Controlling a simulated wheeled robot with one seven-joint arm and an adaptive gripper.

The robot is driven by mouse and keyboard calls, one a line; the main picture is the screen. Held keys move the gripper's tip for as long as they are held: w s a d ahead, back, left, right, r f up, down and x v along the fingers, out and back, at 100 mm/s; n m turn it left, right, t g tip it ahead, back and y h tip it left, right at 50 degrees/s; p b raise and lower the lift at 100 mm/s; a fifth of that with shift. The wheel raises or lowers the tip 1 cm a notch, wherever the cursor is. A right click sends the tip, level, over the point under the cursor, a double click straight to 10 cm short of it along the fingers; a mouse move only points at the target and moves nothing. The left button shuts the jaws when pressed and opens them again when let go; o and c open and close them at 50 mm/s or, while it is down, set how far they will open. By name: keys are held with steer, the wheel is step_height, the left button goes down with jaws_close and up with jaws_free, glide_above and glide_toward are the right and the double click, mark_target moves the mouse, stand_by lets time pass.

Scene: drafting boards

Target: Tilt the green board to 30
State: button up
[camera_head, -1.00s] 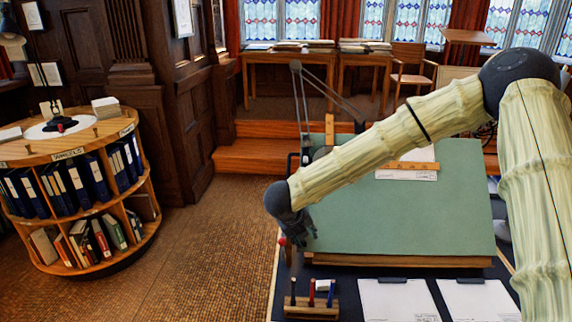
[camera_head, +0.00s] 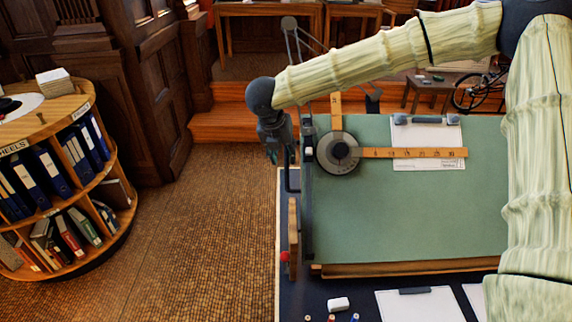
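The green board (camera_head: 400,220) stands on a dark table, tilted, with a wooden ledge along its lower edge. A drafting head with a round dark dial (camera_head: 338,152) and wooden rulers lies over its upper left. A sheet under a clip (camera_head: 428,148) is on its upper part. I cannot read a tilt angle. My gripper (camera_head: 279,152) hangs just left of the board's upper left corner, close to the dark upright hardware at the board's left side. Its fingers are small and dark, and whether they are open or touching anything is unclear.
A wooden bar with a red knob (camera_head: 285,257) stands at the table's left edge. A white eraser (camera_head: 338,304) and a clipboard (camera_head: 420,305) lie in front of the board. A round bookcase (camera_head: 75,105) is at left, with free floor between.

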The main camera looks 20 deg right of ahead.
mark_target(287, 167)
steer(key=x, duration=0.3)
steer(key=p+x, duration=0.1)
steer(key=x, duration=0.2)
steer(key=shift+w+a, duration=0.1)
steer(key=shift+w, duration=0.15)
steer(key=shift+d+f+p, duration=0.3)
steer(key=shift+f+p, duration=0.15)
steer(key=shift+f, duration=0.2)
steer(key=shift+x, duration=1)
steer(key=shift+a, duration=0.1)
steer(key=shift+c, duration=0.3)
steer(key=shift+w, duration=0.1)
jaws_close()
